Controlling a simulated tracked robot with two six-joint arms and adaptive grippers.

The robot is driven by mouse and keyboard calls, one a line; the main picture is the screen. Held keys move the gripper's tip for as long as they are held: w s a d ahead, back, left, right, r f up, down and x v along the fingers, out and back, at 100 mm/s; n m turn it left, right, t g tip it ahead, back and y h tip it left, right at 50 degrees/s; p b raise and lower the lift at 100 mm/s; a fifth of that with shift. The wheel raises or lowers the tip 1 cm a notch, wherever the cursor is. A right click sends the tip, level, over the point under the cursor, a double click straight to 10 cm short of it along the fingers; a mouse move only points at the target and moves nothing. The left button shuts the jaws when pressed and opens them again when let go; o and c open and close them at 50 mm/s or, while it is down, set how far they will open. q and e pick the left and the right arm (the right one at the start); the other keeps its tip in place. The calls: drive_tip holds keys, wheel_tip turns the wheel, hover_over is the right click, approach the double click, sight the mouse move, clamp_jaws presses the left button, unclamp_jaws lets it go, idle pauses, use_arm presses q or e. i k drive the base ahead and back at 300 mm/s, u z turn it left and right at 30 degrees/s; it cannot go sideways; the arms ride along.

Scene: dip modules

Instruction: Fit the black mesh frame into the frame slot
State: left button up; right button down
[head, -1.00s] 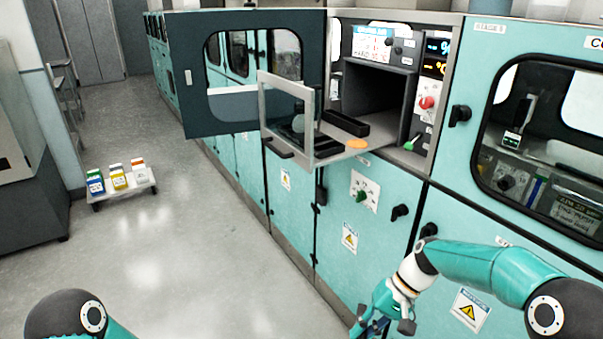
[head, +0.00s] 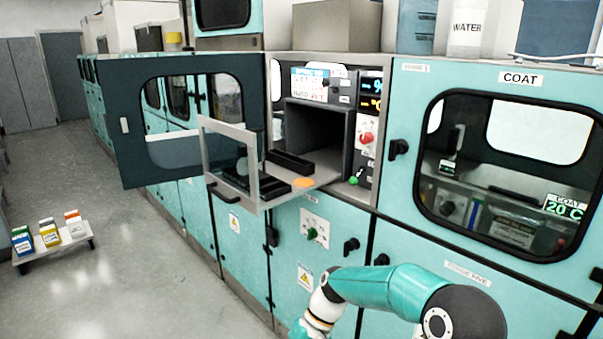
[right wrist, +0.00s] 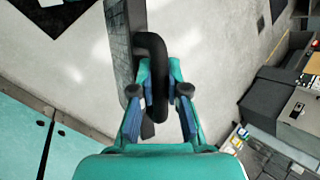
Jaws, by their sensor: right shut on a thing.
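The black mesh frame (right wrist: 118,40) shows nearly edge-on in the right wrist view, with a thick black loop handle (right wrist: 153,60) on its side. My right gripper (right wrist: 167,92) is shut on that handle, and the frame hangs clear of the floor. I cannot tell for certain which part is the frame slot. My left gripper is out of view.
A glass-paned flap (head: 207,160) stands open before the shelf, and a large dark door (head: 133,165) is swung open to its left. An orange disc (head: 303,183) lies on the shelf's edge. A low white platform (head: 60,253) with small containers stands on the floor at left.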

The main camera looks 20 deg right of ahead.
sight(289, 167)
drive_tip(key=k, duration=0.6)
drive_tip(key=u, duration=0.4)
drive_tip(key=i, duration=1.65)
drive_tip(key=z, duration=0.4)
